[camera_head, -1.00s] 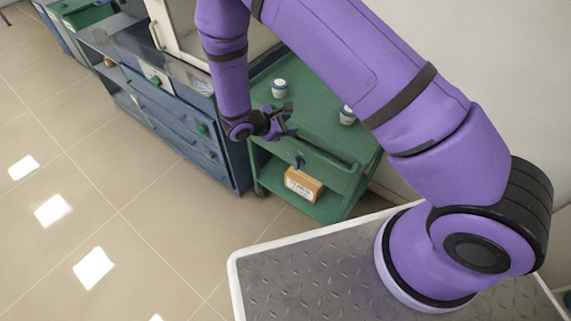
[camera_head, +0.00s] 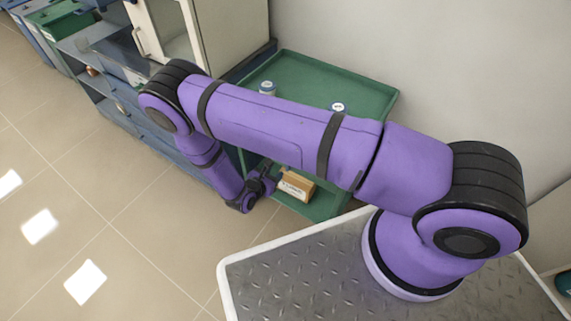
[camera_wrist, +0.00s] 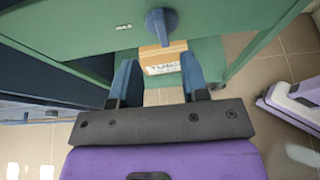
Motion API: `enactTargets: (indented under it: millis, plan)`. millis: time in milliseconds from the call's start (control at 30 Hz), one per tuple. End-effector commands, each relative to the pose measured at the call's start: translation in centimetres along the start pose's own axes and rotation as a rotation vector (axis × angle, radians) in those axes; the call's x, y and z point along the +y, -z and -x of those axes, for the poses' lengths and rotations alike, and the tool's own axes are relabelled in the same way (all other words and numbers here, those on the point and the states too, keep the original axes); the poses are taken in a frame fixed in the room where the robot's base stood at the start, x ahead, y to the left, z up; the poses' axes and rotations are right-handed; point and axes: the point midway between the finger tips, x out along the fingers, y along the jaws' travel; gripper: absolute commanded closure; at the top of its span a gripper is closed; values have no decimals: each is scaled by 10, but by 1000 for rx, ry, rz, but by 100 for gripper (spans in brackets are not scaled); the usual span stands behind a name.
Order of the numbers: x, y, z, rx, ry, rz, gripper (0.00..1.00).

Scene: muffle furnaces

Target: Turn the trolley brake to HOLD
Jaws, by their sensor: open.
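The green trolley (camera_head: 345,78) stands behind my arm in the head view. Its front panel (camera_wrist: 80,25) fills the top of the wrist view. A dark blue brake knob (camera_wrist: 161,26) sticks out of that panel, with a small white label (camera_wrist: 123,27) to its left, too small to read. My gripper (camera_wrist: 158,76) is open and empty; its two blue fingers point toward the panel, with the knob beyond and roughly between them, apart from both. In the head view my gripper (camera_head: 266,181) is low at the trolley's front, and my arm hides the knob.
A cardboard box (camera_head: 296,186) with a printed label sits on the trolley's lower shelf, below the knob. Blue drawers and a pale furnace (camera_head: 222,35) are to the left. The floor in front is clear.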

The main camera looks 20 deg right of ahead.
Motion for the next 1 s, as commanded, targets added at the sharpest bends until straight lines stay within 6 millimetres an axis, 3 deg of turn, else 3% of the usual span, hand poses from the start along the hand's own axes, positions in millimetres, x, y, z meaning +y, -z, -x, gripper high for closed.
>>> enactTargets:
  millis: [300, 500, 933, 967, 1000]
  plan:
    - [0, 0, -57, 0, 2, -3, 58]
    - [0, 0, -81, 1, 1, -2, 58]
    - [0, 0, -91, 1, 1, -2, 58]
    - [0, 0, -91, 1, 1, -2, 61]
    - [0, 0, -91, 1, 1, -2, 70]
